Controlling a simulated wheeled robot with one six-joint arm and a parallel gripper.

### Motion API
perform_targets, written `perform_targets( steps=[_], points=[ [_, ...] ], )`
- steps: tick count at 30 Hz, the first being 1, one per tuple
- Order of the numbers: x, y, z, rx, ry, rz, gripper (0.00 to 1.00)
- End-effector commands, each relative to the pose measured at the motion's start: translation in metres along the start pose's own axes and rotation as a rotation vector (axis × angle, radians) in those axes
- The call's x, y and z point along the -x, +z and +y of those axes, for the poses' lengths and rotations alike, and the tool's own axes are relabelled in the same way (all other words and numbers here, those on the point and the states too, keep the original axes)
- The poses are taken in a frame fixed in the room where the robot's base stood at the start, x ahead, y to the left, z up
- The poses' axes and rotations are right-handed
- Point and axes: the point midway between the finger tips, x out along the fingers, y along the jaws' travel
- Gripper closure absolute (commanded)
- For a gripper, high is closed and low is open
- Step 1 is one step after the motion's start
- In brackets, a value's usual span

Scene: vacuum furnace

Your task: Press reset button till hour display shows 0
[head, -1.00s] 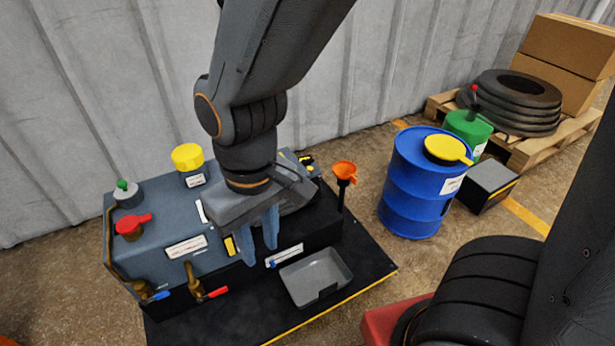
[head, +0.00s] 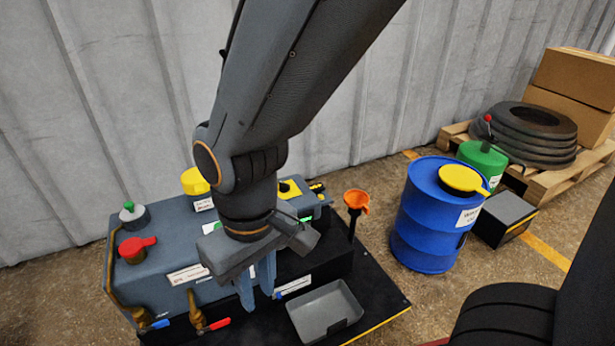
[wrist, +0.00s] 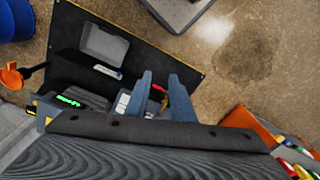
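The grey-blue machine (head: 160,245) stands on a black base. A small green-lit display (head: 305,219) shows beside my wrist in the head view. It also shows in the wrist view (wrist: 68,101), but its digits are too small to read. Pale, button-like squares (wrist: 122,103) lie right of the display, partly behind a finger; I cannot tell which is the reset button. My gripper (head: 258,299) points down in front of the machine's front face, blue fingers apart and nothing between them. In the wrist view the gripper (wrist: 160,82) is also open. Contact with the machine cannot be told.
A grey tray (head: 325,312) sits on the base at front right. An orange funnel (head: 356,200) stands at the machine's right end. Valves with blue and red handles (head: 217,323) stick out at front left. A blue barrel (head: 430,225) stands farther right.

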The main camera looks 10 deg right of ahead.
Motion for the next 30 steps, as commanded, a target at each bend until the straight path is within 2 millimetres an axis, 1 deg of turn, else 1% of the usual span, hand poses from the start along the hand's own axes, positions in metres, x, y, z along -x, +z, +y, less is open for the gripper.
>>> perform_targets(
  steps=[1,3,30],
  points=[
    [0.0000,0.0000,0.0000,0.000,0.000,0.000,0.88],
    [0.0000,0.0000,0.0000,0.000,0.000,0.000,1.00],
    [0.0000,0.0000,0.0000,0.000,0.000,0.000,1.00]
  ],
)
